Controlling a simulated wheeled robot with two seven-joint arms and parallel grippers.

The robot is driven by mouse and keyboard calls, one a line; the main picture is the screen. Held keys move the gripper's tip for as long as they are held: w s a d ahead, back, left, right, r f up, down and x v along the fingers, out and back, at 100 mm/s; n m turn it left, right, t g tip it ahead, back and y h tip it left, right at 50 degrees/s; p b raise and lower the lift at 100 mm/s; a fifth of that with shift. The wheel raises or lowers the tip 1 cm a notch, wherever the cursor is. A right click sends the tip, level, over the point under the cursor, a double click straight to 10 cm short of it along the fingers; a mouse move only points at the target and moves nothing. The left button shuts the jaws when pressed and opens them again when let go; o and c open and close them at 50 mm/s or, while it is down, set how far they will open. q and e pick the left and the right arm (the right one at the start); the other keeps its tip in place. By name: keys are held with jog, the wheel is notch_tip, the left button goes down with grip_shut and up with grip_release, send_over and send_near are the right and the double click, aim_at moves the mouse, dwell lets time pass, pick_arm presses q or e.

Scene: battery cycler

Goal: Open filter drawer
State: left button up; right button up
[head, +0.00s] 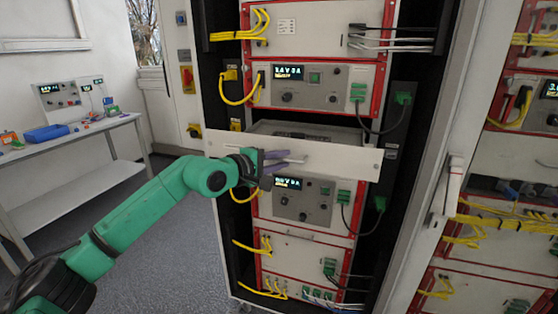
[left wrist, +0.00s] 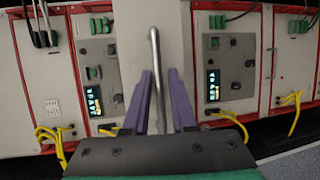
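The filter drawer has a plain white front panel (head: 335,160) at mid-height in the rack, between two instrument units. The panel stands forward of the units, and a dark grey top (head: 305,130) shows behind it. The panel also shows in the left wrist view (left wrist: 130,35). Its metal bar handle (left wrist: 155,55) runs between the two purple fingers of my left gripper (left wrist: 160,75). The fingers are apart, with a visible gap between the bar and the right-hand finger. In the head view, my left gripper (head: 282,160) is at the panel's left half. My right gripper is not in view.
Instrument units (head: 310,87) with cables sit above and below the drawer. An open cabinet door edge (head: 440,150) stands to the right, beside a second rack (head: 500,260). A workbench (head: 80,127) is at the far left. Floor is clear between bench and rack.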

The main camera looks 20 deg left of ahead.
pick_arm(q)
jog(key=b+v, duration=0.7)
jog(key=v, duration=0.7)
jog(key=shift+s+b, duration=0.3)
jog(key=shift+s, duration=0.1)
